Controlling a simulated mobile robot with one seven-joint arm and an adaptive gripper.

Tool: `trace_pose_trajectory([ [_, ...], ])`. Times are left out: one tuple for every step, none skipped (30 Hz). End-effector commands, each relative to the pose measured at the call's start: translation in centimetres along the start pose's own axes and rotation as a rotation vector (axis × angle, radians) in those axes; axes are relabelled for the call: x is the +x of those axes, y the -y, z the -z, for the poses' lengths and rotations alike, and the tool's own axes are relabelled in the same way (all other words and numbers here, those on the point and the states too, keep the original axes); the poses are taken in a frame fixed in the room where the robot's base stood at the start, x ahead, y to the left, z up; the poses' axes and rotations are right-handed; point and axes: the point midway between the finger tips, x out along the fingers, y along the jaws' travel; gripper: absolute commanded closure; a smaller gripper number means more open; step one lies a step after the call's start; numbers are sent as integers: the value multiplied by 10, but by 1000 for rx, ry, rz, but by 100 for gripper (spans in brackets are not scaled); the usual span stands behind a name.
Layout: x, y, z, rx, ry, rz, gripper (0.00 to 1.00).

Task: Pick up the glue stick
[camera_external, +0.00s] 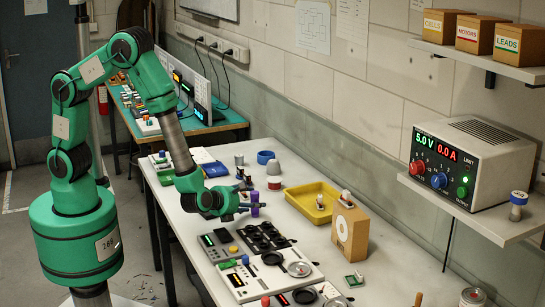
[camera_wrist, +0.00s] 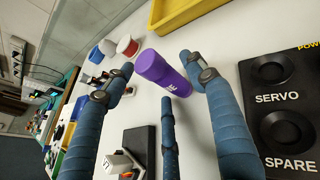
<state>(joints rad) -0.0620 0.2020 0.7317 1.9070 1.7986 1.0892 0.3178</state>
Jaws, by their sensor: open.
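A purple cylinder with white marking, which looks like the glue stick (camera_wrist: 162,74), is in the upper middle of the wrist view. In the external view the purple glue stick (camera_external: 255,196) appears to stand upright on the bench, partly hidden by my fingers. My gripper (camera_wrist: 157,70) is open, with blue jointed fingers on either side of the glue stick and a third finger below it in the wrist view. I cannot tell whether any finger touches it. In the external view my gripper (camera_external: 248,207) is low over the bench at the glue stick.
Black-knobbed panels (camera_external: 231,277) lie in front. White and red-and-white round items (camera_wrist: 128,46) stand close to the glue stick. A power supply (camera_external: 489,155) sits on the shelf.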

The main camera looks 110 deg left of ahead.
Motion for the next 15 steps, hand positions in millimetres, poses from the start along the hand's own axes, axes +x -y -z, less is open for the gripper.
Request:
trace_pose_trajectory([
  [7,0,1,-1,0,-1,44],
  [9,0,1,0,1,-1,44],
  [12,0,0,0,1,-1,44],
  [14,0,0,0,1,-1,44],
  [15,0,0,0,1,-1,44],
  [16,0,0,0,1,-1,44],
  [16,0,0,0,1,0,44],
  [17,0,0,0,1,0,44],
  [17,0,0,0,1,0,44],
  [17,0,0,0,1,0,44],
  [17,0,0,0,1,0,44],
  [16,0,0,0,1,0,44],
  [16,0,0,0,1,0,44],
  [16,0,0,0,1,0,44],
  [16,0,0,0,1,0,44],
])
